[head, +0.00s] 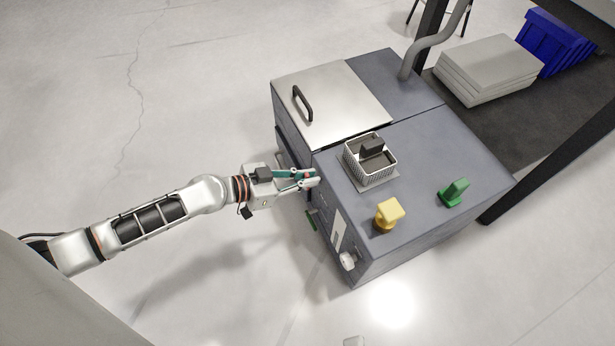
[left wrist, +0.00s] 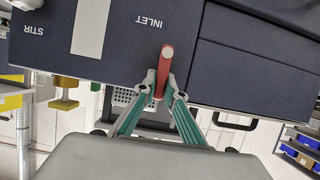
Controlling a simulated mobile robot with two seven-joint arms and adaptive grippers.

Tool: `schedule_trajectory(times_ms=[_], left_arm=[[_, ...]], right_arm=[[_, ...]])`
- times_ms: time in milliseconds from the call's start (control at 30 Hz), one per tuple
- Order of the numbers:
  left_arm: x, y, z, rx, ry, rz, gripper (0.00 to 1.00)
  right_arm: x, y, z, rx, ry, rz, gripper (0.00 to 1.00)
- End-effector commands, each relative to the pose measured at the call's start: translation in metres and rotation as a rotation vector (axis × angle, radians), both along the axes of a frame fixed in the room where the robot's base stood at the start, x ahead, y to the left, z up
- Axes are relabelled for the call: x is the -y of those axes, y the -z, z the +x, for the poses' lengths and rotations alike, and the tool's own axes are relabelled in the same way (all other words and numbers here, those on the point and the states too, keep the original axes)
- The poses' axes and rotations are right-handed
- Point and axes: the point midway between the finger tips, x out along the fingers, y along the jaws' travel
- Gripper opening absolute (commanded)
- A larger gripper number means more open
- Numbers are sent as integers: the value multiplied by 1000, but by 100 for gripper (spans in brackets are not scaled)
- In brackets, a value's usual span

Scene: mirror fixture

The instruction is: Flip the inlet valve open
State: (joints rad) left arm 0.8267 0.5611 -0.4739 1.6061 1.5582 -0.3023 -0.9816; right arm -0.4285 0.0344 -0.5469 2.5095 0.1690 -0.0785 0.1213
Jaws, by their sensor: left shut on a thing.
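The inlet valve's red lever (left wrist: 166,68) shows in the left wrist view, on the dark front panel beside the upside-down INLET label (left wrist: 150,20). It stretches down the picture from its rounded end and lies between my left fingertips. My left gripper (left wrist: 163,90) is shut on this lever, one finger on each side. In the head view the left gripper (head: 313,178) reaches the front of the grey machine (head: 420,150) from the left. There its fingers mostly hide the lever. My right gripper is not in view.
On the machine's top are a wire basket (head: 371,158) with a dark block, a yellow knob (head: 388,214), a green handle (head: 454,192) and a metal lid (head: 340,100). A white knob (head: 347,261) sits on the front. The floor at left is clear.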

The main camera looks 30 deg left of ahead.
Motion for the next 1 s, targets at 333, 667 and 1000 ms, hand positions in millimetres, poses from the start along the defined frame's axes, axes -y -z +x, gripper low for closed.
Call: schedule_trajectory(times_ms=[333, 667, 1000], left_arm=[[-1, -1, 1, 1, -3, -2, 28], [-6, -3, -7, 0, -2, 1, 28], [-43, -27, -55, -3, -2, 1, 28]], right_arm=[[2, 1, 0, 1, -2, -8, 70], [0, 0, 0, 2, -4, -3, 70], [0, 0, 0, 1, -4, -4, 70]])
